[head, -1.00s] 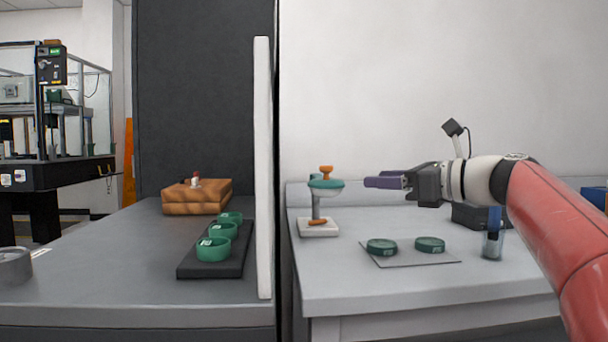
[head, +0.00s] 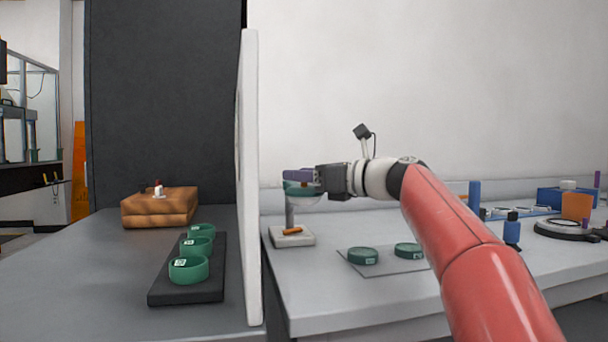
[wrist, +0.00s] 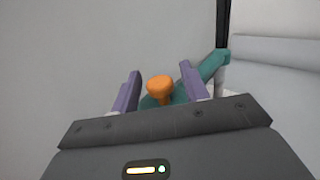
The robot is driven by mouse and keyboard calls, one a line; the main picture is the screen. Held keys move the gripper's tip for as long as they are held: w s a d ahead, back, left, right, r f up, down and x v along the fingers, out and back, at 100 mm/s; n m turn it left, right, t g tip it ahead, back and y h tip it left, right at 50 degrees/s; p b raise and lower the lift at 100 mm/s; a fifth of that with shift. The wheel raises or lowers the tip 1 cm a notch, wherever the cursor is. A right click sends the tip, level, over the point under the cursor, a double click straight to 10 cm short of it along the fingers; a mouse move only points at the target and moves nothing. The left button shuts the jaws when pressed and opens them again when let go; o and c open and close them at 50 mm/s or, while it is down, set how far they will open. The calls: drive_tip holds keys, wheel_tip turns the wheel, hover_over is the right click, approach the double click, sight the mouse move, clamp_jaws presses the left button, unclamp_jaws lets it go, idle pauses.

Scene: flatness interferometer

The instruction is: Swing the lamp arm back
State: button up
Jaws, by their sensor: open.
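The lamp stands on the right-hand bench, with a pale square base (head: 292,237), a grey post (head: 290,212) and a green head (head: 303,189). In the wrist view the lamp's orange knob (wrist: 160,88) is between the two purple fingers of my gripper (wrist: 161,92), with a visible gap to each finger. The green arm (wrist: 212,68) runs from behind the right finger to the post at the right. In the head view my gripper (head: 300,176) is at the lamp head and hides the knob. The fingers are open.
A white upright panel (head: 248,180) stands just left of the lamp. Two green discs (head: 363,256) lie on a grey mat in front. Left of the panel are green cups (head: 188,268) on a black tray and a wooden block (head: 160,210). A blue item (head: 512,228) stands right of my arm.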

clamp_jaws()
idle(0.4)
